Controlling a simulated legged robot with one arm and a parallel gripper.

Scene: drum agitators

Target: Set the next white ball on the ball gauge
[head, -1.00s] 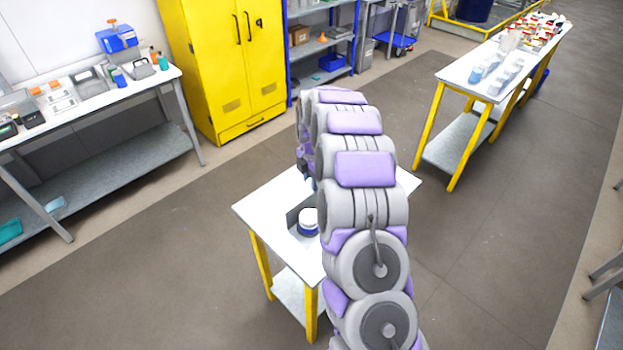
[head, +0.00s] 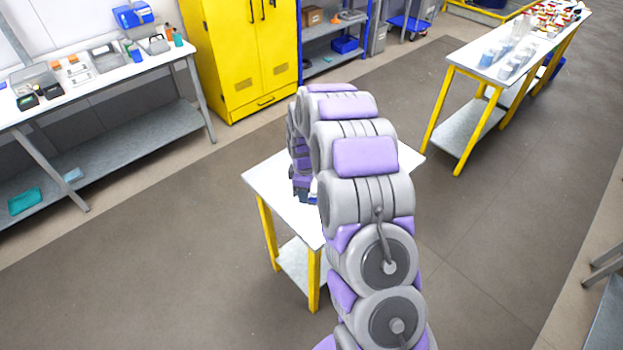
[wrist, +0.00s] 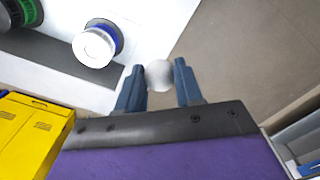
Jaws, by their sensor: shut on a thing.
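A white ball (wrist: 159,74) is between the two dark blue fingers of my gripper (wrist: 159,80) in the wrist view, and the gripper is shut on it. A round white piece with a blue ring (wrist: 94,47) stands to the left of the ball, apart from it; I cannot tell whether this is the ball gauge. In the head view my arm hides the ball and most of the gripper over the small white table (head: 270,177).
In the wrist view a green and black round part (wrist: 22,12) is at the upper left, next to a grey strip (wrist: 40,55). In the head view a yellow cabinet (head: 240,60) stands behind, a long workbench (head: 100,75) left, and another table (head: 475,62) right. The floor between is clear.

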